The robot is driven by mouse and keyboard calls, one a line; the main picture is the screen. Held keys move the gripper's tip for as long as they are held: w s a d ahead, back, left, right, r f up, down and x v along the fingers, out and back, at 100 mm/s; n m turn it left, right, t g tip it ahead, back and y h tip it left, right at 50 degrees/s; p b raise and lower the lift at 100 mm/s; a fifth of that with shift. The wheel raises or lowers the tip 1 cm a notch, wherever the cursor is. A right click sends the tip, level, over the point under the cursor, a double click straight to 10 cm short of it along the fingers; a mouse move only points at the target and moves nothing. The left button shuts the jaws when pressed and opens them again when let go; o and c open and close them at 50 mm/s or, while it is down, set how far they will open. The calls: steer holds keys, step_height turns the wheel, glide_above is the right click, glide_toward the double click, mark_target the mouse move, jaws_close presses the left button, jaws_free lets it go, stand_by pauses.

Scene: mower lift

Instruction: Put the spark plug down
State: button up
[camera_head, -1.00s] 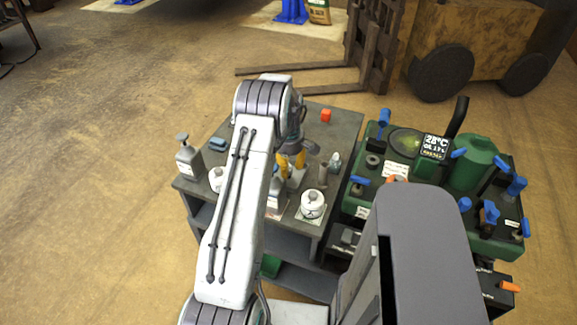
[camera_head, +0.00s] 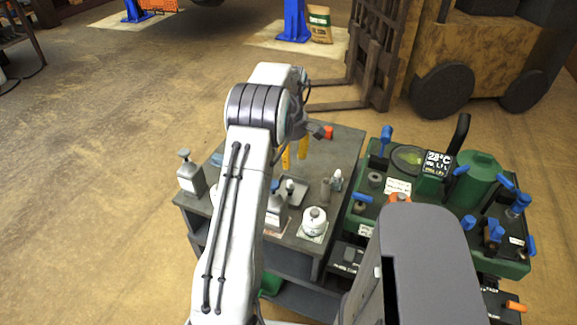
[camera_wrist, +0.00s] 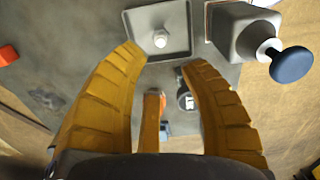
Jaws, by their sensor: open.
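The spark plug (camera_wrist: 160,39) shows in the wrist view as a small white-topped piece inside a square grey tray (camera_wrist: 184,15). In the head view the plug (camera_head: 290,186) and the tray (camera_head: 301,192) are on the dark cart top, just below the gripper in the picture. My gripper (camera_head: 294,154) has its yellow fingers spread apart and empty. In the wrist view the gripper (camera_wrist: 164,60) has its fingertips near the tray's lower edge, apart from the plug. The plug's lower part is hard to make out.
A grey bottle (camera_head: 275,212), a white round pot (camera_head: 314,222) and a pump bottle (camera_head: 191,178) stand on the cart. A red block (camera_head: 328,132) lies at its back. A green machine (camera_head: 480,180) with blue handles stands to the right.

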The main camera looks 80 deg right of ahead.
steer(key=shift+r, duration=0.4)
steer(key=w+a+r, duration=0.3)
steer(key=w+a, duration=0.1)
steer(key=w, duration=0.3)
steer(key=w+a+r+h, duration=0.1)
steer(key=w+a+r, duration=0.25)
steer(key=w, duration=0.35)
steer(key=w+a+r, duration=0.3)
steer(key=w+a, duration=0.2)
steer(key=w, duration=0.2)
steer(key=w+a+r+n+t, duration=0.1)
steer(key=w+a+r, duration=0.2)
steer(key=w+a, duration=0.5)
steer(key=a+r+t, duration=0.1)
steer(key=a+r, duration=0.1)
steer(key=a, duration=1.6)
steer(key=s+a+f+t, duration=0.1)
steer(key=s+a, duration=0.3)
steer(key=a, duration=0.2)
steer(key=s+a+f+y, duration=0.1)
steer(key=s+a+f, duration=0.1)
steer(key=s+a, duration=0.2)
steer(key=a, duration=0.3)
steer(key=shift+s+a+f+n+t, duration=0.15)
steer(key=shift+s+a+n+t, duration=0.15)
steer(key=shift+s+n+t, duration=0.1)
